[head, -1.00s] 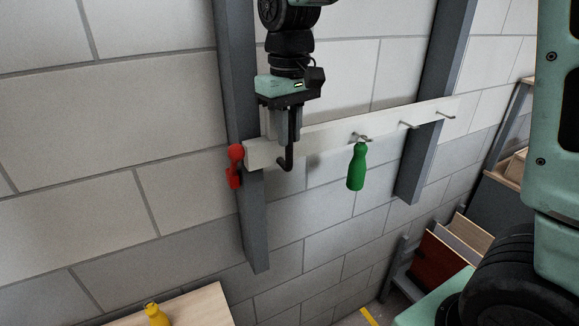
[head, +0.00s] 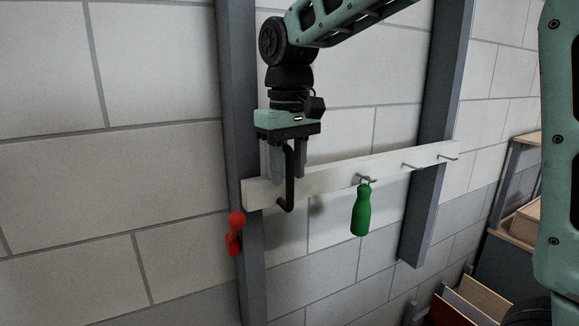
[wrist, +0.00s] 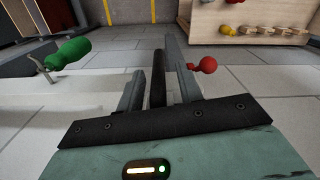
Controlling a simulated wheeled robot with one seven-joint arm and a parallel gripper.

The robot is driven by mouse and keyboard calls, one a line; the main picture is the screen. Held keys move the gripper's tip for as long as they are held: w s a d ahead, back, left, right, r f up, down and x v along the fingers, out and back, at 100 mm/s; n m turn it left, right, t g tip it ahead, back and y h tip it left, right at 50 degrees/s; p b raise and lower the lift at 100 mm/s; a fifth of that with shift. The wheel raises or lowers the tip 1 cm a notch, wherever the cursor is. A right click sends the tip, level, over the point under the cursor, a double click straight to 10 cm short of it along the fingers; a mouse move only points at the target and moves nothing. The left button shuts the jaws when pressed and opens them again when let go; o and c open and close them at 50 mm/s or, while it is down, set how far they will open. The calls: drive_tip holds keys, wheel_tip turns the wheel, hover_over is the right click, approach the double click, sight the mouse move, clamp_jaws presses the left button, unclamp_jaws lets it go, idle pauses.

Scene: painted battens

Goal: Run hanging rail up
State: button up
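The hanging rail (head: 330,181) is a pale batten across two grey uprights, the left one (head: 236,100) and the right one (head: 435,170). It rises toward the right in the head view. A black, hooked handle (head: 289,195) stands at its left part. My gripper (head: 288,172) points down with its fingers around this handle, and appears shut on it. The wrist view shows the dark bar (wrist: 158,80) between the fingers. A red knob with a lever (head: 235,220) sits on the left upright, below the rail's left end. A green bottle-shaped object (head: 361,210) hangs from a rail hook.
Two more metal hooks (head: 411,167) on the rail are bare. A wooden shelf unit and leaning boards (head: 475,300) stand at the lower right. The wrist view shows a wooden board with several coloured knobs (wrist: 255,22) on the far side. The wall above the rail looks clear.

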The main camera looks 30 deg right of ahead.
drive_tip(key=shift+d, duration=0.1)
wheel_tip(320, 180, up, 12)
idle(0.5)
drive_tip(key=s, duration=1.5)
drive_tip(key=shift+f, duration=0.1)
idle(0.4)
